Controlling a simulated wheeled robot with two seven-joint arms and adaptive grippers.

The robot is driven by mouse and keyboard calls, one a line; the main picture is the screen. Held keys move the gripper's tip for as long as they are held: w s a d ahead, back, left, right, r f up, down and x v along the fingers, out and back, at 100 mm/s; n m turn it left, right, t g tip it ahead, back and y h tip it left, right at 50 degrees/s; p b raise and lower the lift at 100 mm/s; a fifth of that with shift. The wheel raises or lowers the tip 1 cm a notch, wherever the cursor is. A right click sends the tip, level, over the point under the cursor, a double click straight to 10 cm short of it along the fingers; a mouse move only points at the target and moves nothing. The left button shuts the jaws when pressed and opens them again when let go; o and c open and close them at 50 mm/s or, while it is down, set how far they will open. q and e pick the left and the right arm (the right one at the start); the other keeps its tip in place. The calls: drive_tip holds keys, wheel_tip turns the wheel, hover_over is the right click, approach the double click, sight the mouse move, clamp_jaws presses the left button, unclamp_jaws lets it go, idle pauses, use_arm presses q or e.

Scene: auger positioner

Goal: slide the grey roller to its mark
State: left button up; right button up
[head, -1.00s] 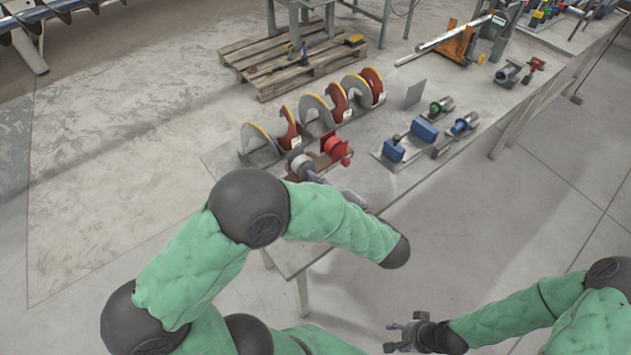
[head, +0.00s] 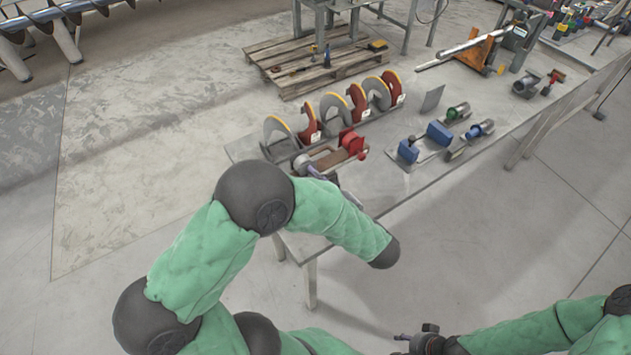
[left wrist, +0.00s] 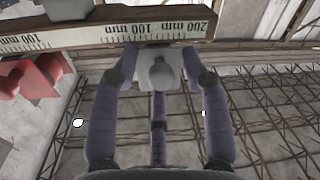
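The grey roller (head: 302,164) sits at the left end of a brown rail (head: 328,160), apart from the red block (head: 352,143) at the rail's other end. My left gripper (head: 318,173) is at the roller, partly hidden by my arm. In the left wrist view its purple fingers flank the grey roller (left wrist: 160,70) closely on both sides, in front of a scale (left wrist: 108,33) marked in mm. I cannot make out the mark itself. My right gripper (head: 405,338) is empty at the bottom edge, partly cut off, far from the rail.
Several auger flights (head: 333,112) stand behind the rail on the table (head: 395,190). Blue blocks (head: 438,133) and small rollers stand to the right. A wooden pallet (head: 312,68) lies behind the table. The table's front right is clear.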

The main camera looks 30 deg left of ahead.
use_arm(q)
drive_tip(key=v, duration=1.2)
idle(0.6)
